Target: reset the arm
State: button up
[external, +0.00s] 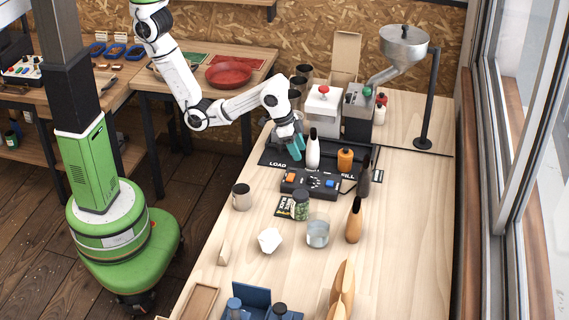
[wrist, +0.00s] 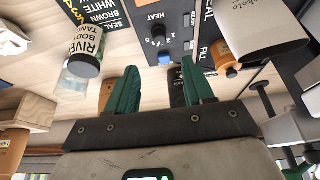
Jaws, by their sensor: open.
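My gripper (external: 297,147) has teal fingers and hangs over the black mat (external: 275,154) on the long wooden bench, just left of a white bottle with a dark cap (external: 313,151) in the external view. In the wrist view my gripper (wrist: 161,82) has its two fingers spread apart, with nothing held between them. My arm (external: 225,108) reaches out from the left, bent at the elbow, over the bench.
A control box with a dial (external: 310,183) stands in front of the mat; its HEAT dial (wrist: 158,36) shows in the wrist view. An orange bottle (external: 345,160), a green jar (external: 300,204), a glass (external: 317,231) and a grinder with a metal hopper (external: 404,47) stand nearby.

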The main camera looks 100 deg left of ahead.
jog(key=s+a+f, duration=0.1)
jog(key=s+f, duration=0.2)
jog(key=s, duration=0.8)
jog(key=s+a+f, duration=0.1)
jog(key=s+f, duration=0.2)
jog(key=s, duration=0.8)
jog(key=s+d+f+g+b, duration=0.1)
jog(key=s+f+g+b, duration=0.2)
jog(key=s+f, duration=0.7)
jog(key=shift+s+d+m+g+b, duration=0.3)
jog(key=shift+d+m+b, duration=0.1)
jog(key=shift+b, duration=0.2)
jog(key=shift+a+f, duration=0.1)
jog(key=shift+c, duration=0.5)
